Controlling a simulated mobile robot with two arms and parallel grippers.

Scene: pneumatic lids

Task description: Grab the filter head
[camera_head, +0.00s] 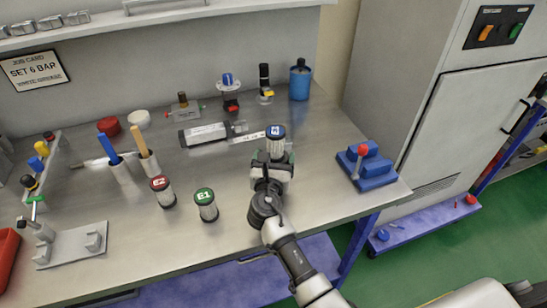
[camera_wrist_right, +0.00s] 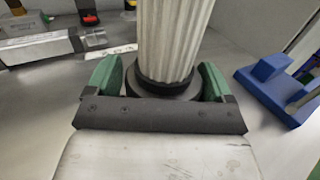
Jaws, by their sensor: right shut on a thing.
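My right gripper (camera_head: 274,165) is at the bench's front right, its green fingertips on both sides of a ribbed pale filter cartridge with a blue lid (camera_head: 275,135). In the right wrist view the gripper (camera_wrist_right: 160,85) is shut around the black collar at the foot of the ribbed body (camera_wrist_right: 172,40). The cartridge looks upright; I cannot tell whether it is clear of the bench. Its lid is out of the wrist view. No part is clearly marked as a filter head. My left gripper is not in view.
On the steel bench (camera_head: 240,225), a red-lidded E2 cartridge (camera_head: 162,191) and a green-lidded E1 cartridge (camera_head: 206,205) stand to the left. A blue block fixture (camera_head: 368,165) is to the right. A grey cylinder (camera_head: 205,134) and a blue bottle (camera_head: 299,82) are behind.

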